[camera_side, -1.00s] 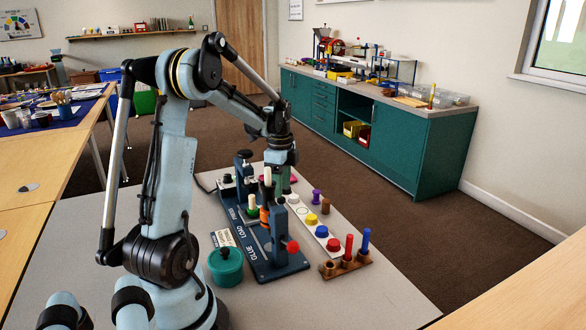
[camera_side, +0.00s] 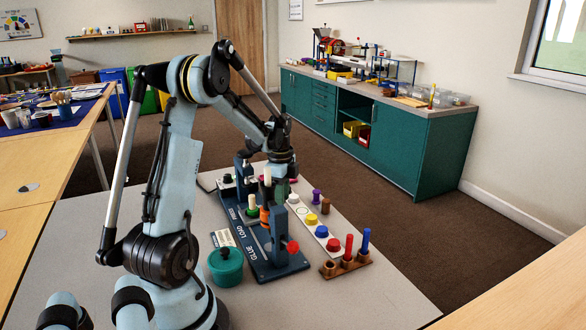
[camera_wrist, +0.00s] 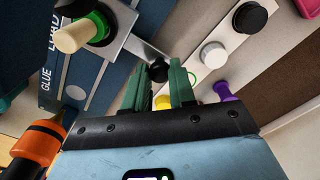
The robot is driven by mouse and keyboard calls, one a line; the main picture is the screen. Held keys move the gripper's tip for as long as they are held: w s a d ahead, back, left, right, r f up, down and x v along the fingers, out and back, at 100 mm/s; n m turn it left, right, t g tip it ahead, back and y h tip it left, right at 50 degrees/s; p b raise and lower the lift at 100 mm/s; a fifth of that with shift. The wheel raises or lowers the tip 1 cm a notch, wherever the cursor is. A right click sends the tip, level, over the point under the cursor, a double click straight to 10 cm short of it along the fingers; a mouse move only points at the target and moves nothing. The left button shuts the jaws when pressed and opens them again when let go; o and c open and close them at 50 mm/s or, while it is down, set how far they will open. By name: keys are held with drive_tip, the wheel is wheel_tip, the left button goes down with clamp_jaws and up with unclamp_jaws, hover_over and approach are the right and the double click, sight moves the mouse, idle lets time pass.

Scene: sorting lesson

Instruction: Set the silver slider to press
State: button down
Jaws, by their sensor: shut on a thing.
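The silver slider (camera_wrist: 130,45) shows in the wrist view as a flat metal plate carrying a green cup (camera_wrist: 103,27) with a cream peg, beside the word LOAD on the dark blue base (camera_wrist: 84,75). Its black knob (camera_wrist: 159,71) is between the green fingers of my gripper (camera_wrist: 168,84), which is shut on it. The PRESS label on the base (camera_side: 262,258) is at the far end.
An orange-capped bottle (camera_wrist: 36,142) is close to my gripper at lower left. A white strip with coloured buttons (camera_side: 321,232) lies right of the base. A wooden peg holder (camera_side: 345,266) and teal pot (camera_side: 225,267) stand nearer. The grey tabletop is clear at front right.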

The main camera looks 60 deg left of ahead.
drive_tip(key=shift+a, duration=2.3)
drive_tip(key=c, duration=0.9)
unclamp_jaws()
wheel_tip(320, 180, up, 12)
drive_tip(key=shift+r, duration=0.1)
